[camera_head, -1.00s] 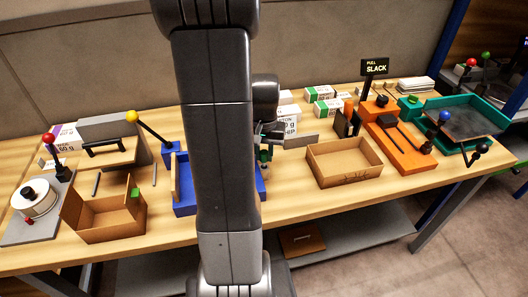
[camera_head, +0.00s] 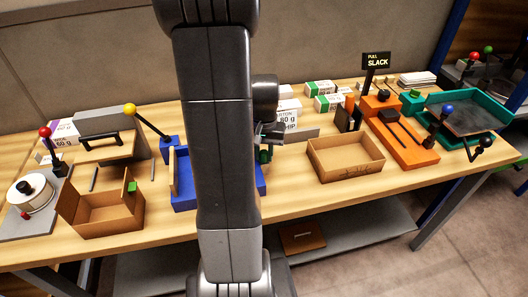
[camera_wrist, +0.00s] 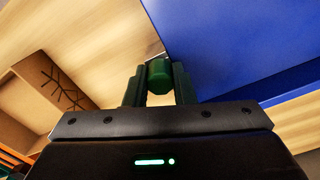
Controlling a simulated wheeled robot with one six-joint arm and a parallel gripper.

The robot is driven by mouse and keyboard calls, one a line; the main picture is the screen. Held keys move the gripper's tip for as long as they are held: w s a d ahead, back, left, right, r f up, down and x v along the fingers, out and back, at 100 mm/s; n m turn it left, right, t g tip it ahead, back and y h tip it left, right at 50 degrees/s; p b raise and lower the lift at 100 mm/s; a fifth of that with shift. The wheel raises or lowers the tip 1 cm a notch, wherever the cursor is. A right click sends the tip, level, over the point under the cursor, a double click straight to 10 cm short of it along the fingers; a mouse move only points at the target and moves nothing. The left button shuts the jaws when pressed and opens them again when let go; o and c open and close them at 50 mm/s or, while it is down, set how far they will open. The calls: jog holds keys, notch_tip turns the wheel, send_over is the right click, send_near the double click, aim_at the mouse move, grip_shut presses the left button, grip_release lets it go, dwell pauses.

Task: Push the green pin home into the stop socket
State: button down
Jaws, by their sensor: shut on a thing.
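My gripper (camera_wrist: 159,88) is shut on the green pin (camera_wrist: 160,74), a short green cylinder between its two dark fingers in the wrist view. In the head view the pin (camera_head: 265,155) shows small beside my arm, which hides much of the hand. The gripper is by the right end of the blue fixture (camera_head: 186,199). The fixture's blue surface (camera_wrist: 245,40) fills the upper right of the wrist view, beside the pin. My arm hides the middle of the fixture. I cannot make out the stop socket, or whether the pin touches anything.
An open cardboard box (camera_head: 345,165) stands right of the gripper, and another (camera_head: 105,215) at the left. A yellow-knobbed lever (camera_head: 130,110) rises behind the blue fixture. White reams (camera_head: 288,113) stand behind the hand. An orange fixture (camera_head: 405,140) and teal tray (camera_head: 475,115) are farther right.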

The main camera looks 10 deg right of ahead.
aim_at(264, 152)
jog(key=shift+f, duration=0.2)
jog(key=c, duration=1.1)
grip_release()
jog(key=shift+c, duration=0.2)
notch_tip(264, 152, up, 14)
jog(key=shift+f, duration=0.15)
notch_tip(264, 152, down, 14)
jog(key=shift+r, duration=0.45)
